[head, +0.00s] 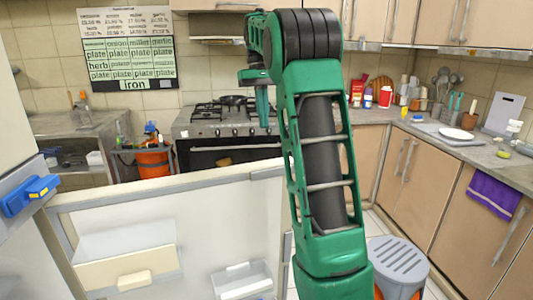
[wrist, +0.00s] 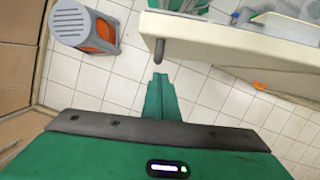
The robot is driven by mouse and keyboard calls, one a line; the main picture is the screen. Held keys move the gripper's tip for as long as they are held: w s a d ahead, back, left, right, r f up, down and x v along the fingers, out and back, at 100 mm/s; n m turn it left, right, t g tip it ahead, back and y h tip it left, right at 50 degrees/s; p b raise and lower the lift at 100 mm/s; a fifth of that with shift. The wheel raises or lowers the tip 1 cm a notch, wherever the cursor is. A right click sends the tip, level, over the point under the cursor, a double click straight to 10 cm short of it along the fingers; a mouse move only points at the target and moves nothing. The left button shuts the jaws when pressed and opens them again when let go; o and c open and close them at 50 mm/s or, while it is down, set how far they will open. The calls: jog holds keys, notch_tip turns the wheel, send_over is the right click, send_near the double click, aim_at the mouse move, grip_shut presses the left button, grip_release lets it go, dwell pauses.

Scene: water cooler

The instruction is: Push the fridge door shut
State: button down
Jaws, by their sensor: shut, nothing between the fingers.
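The fridge door (head: 150,190) stands open in the head view, swung out from the fridge body (head: 12,120) at the left. Its inner side with a drawer and a tray faces me. My gripper (head: 263,118) points down beyond the door's top edge, near its free right end. In the wrist view my gripper (wrist: 158,78) is shut and empty. The door (wrist: 235,42) fills the upper right there, with a dark rounded peg at its near corner just ahead of the fingertips. I see no clear contact; the door's outer face is mostly hidden.
A grey and orange step stool (head: 398,262) stands on the floor at right; it also shows in the wrist view (wrist: 85,25). A stove (head: 225,130) and an orange bucket (head: 153,160) are behind the door. Counters line the right. Tiled floor below the gripper is clear.

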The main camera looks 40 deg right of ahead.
jog(key=s+f, duration=0.1)
jog(key=f, duration=0.2)
jog(key=s+a+f, duration=0.1)
jog(key=f, duration=0.1)
jog(key=s+f, duration=0.2)
jog(key=f, duration=0.1)
jog(key=shift+s+a+f, duration=0.1)
jog(key=shift+a+f, duration=0.2)
jog(key=shift+a, duration=0.1)
jog(key=shift+s+a, duration=0.25)
jog(key=shift+s, duration=0.5)
jog(key=shift+s+a, duration=0.1)
jog(key=shift+s, duration=0.1)
